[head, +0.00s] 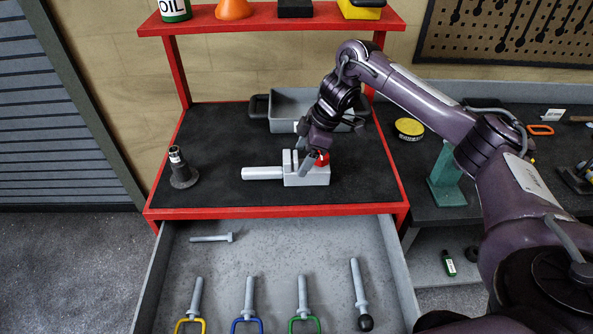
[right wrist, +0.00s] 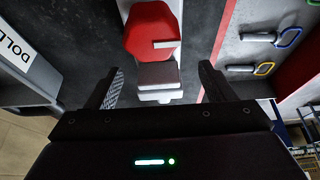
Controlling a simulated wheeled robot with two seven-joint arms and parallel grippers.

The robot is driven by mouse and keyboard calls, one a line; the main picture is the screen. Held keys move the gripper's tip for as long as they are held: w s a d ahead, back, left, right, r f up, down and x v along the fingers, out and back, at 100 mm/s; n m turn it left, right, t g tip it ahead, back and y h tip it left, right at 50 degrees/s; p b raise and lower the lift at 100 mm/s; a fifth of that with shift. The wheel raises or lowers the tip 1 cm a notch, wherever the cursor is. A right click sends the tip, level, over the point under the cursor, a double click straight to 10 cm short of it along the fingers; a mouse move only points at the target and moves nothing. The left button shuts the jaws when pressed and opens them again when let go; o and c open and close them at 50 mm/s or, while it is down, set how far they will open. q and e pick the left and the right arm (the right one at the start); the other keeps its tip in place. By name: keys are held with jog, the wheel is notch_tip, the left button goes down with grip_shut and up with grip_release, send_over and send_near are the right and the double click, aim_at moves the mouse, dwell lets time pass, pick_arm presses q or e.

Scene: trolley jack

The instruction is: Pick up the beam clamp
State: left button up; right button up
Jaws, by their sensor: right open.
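The beam clamp (head: 293,175), as I take it, is a grey block with raised plates, a round bar to its left and a red knob (head: 322,159). It lies on the black mat of the red trolley. My right gripper (head: 313,164) is over its right part, pointing down and partly covering it. In the right wrist view the open fingers (right wrist: 159,72) stand on either side of the grey plates (right wrist: 158,78), with gaps at both sides. The red knob (right wrist: 150,30) lies beyond them. Contact is not visible. My left gripper is out of view.
A dark cone-shaped piece (head: 182,170) stands left on the mat. A grey tray (head: 285,108) is behind. The open drawer (head: 265,255) in front holds a bolt and several handled tools. A green stand (head: 446,178) is on the right bench. A red shelf (head: 265,22) hangs above.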

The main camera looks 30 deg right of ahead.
aim_at(297, 165)
jog(key=p+x, duration=0.1)
jog(key=x, duration=0.3)
jog(key=shift+w+d, duration=0.1)
jog(key=shift+w, duration=0.05)
jog(key=shift+f, duration=0.3)
jog(key=shift+r, duration=0.1)
jog(key=shift+c, duration=0.5)
jog(key=c, duration=1.4)
jog(key=shift+w, duration=0.1)
grip_shut()
jog(key=shift+r, duration=0.1)
